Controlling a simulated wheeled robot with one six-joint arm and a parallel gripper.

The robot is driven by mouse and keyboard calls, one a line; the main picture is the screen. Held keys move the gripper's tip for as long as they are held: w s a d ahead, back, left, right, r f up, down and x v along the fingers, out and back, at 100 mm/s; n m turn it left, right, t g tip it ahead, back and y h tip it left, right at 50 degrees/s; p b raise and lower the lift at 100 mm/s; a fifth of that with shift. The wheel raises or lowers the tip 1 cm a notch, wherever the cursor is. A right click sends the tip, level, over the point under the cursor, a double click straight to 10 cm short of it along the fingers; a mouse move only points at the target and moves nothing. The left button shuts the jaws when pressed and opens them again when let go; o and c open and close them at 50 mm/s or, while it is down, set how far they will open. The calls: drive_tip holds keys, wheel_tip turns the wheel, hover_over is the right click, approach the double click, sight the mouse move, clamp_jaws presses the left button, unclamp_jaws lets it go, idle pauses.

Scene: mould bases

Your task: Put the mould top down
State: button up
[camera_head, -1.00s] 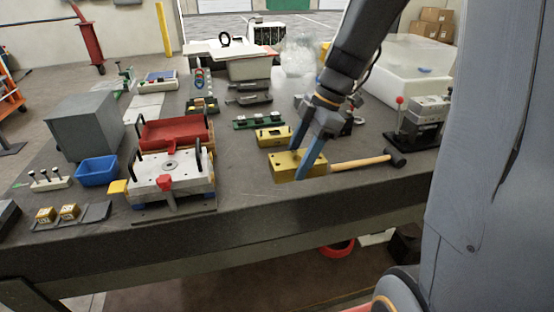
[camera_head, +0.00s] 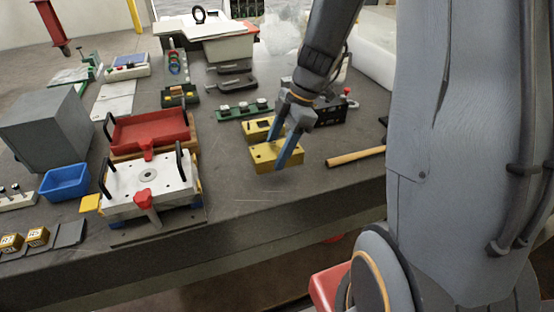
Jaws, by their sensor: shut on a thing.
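The mould top appears to be the yellow block (camera_head: 264,158) with small holes in its upper face. My gripper (camera_head: 281,150) points down with its blue fingers shut on this block, one finger across its near side. The block looks level, and a dark shadow under it suggests it is a little above the grey bench. A second yellow block (camera_head: 256,126), possibly a mould base, lies just behind it and is partly hidden by my gripper.
A hammer handle (camera_head: 352,157) lies to the right. A green strip (camera_head: 236,112) with small parts is behind. A metal plate (camera_head: 168,180) with black handles and a red tray (camera_head: 150,131) stand left. Bare bench (camera_head: 235,195) lies in front.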

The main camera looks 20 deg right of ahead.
drive_tip(key=shift+f+p, duration=0.55)
drive_tip(key=shift+f, duration=1.55)
drive_tip(key=shift+f, duration=0.15)
drive_tip(key=o, duration=1.7)
drive_tip(key=shift+o, duration=0.2)
drive_tip(key=b+v, duration=0.3)
drive_tip(key=v, duration=0.8)
drive_tip(key=shift+s+d+r+b, duration=0.15)
drive_tip(key=shift+r+b, duration=0.15)
drive_tip(key=shift+r, duration=0.2)
drive_tip(key=s+a+f+m+h, duration=0.1)
drive_tip(key=s+f+m, duration=0.1)
drive_tip(key=m, duration=0.3)
drive_tip(key=s+a+f+m+h, duration=0.1)
drive_tip(key=s+f+m, duration=0.1)
drive_tip(key=m, duration=0.3)
drive_tip(key=s+a+f+m+t+h, duration=0.1)
drive_tip(key=s+a+f+m+h, duration=0.1)
drive_tip(key=s+m, duration=0.2)
drive_tip(key=shift+m, duration=0.6)
drive_tip(key=shift+s+a+f+m+h, duration=0.15)
drive_tip(key=shift+s+m, duration=0.15)
drive_tip(key=shift+m, duration=0.4)
drive_tip(key=shift+s+a+f+m+h, duration=0.15)
drive_tip(key=shift+s+m, duration=0.15)
drive_tip(key=shift+m, duration=0.4)
